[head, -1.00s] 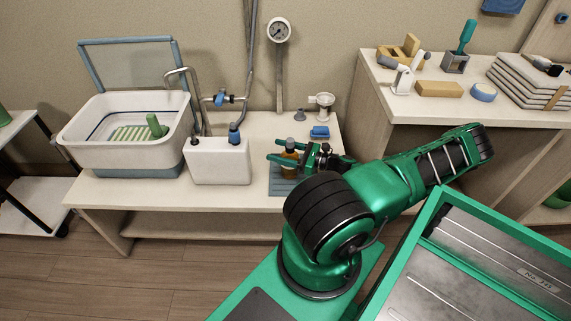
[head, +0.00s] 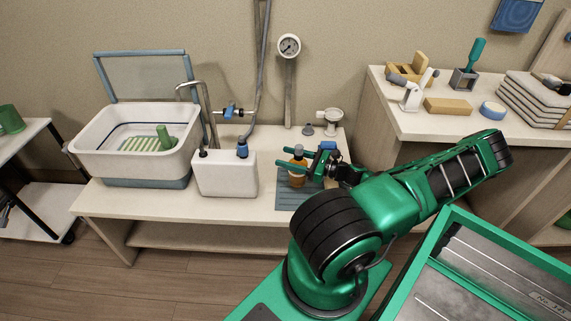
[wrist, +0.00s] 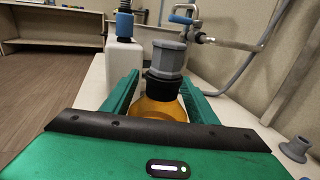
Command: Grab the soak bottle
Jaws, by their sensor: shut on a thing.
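The soak bottle is an amber bottle (head: 298,174) with a black neck and a grey cap, over the blue-grey ribbed mat (head: 292,204) on the low bench. My gripper (head: 292,167) reaches in from the right with its two green fingers on either side of the bottle, shut on it. In the wrist view the amber body (wrist: 160,108) sits between the fingers of my gripper (wrist: 160,95), cap up and roughly upright. The lower part of the bottle is hidden behind the gripper body there. I cannot clearly tell a gap between bottle base and mat.
A white canister (head: 226,175) with a blue cap stands just left of the bottle. A white basin (head: 135,160) is farther left. Pipes and a gauge (head: 289,46) rise behind.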

